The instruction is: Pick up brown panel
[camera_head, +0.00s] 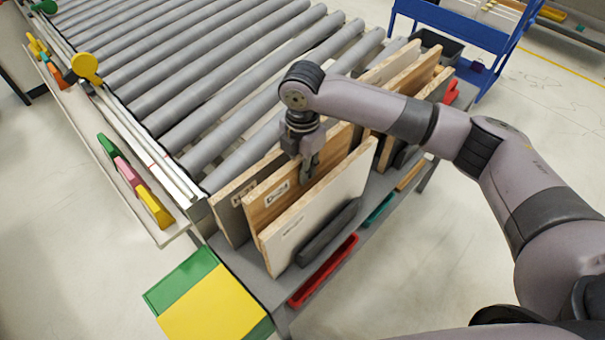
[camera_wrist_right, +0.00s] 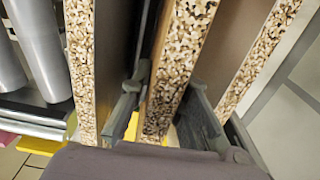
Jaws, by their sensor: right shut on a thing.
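The brown panel (camera_head: 268,197) stands upright on edge in the front group of panels, between a greyish panel (camera_head: 231,205) and a white panel (camera_head: 310,218). My right gripper (camera_head: 308,172) reaches down from above onto its top edge and is shut on it. In the right wrist view, the panel's speckled chipboard edge (camera_wrist_right: 182,58) runs between the two fingers of the gripper (camera_wrist_right: 165,105), one on each side. Its lower part is hidden behind the white panel. My left gripper is not in view.
Neighbouring panels stand close on both sides. More panels (camera_head: 412,75) stand farther back on the same grey rack. A roller conveyor (camera_head: 215,65) lies to the left. A blue cart (camera_head: 455,30) stands behind.

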